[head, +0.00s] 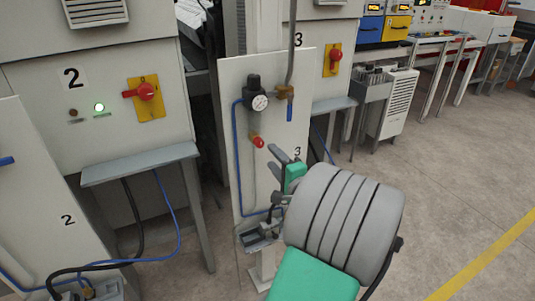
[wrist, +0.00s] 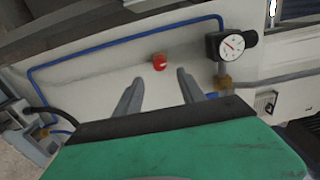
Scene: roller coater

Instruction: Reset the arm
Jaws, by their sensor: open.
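My gripper (head: 278,161) is in front of the white panel marked 3 (head: 285,75) in the head view. Its two grey fingers stand apart with nothing between them. In the wrist view my gripper (wrist: 156,88) shows both fingers open, pointing toward the panel. A red knob (wrist: 159,62) on the panel appears beyond and between the fingertips, apart from them. The same red knob (head: 258,142) shows just up and left of my gripper in the head view. My grey and green arm fills the lower right there and hides part of the panel.
A pressure gauge (head: 259,102) and blue hose (head: 238,150) are fixed to the panel. Left stands a machine marked 2 with a red rotary switch (head: 146,92) and a grey shelf (head: 140,165). Open floor (head: 450,190) lies to the right, with a yellow line (head: 490,262).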

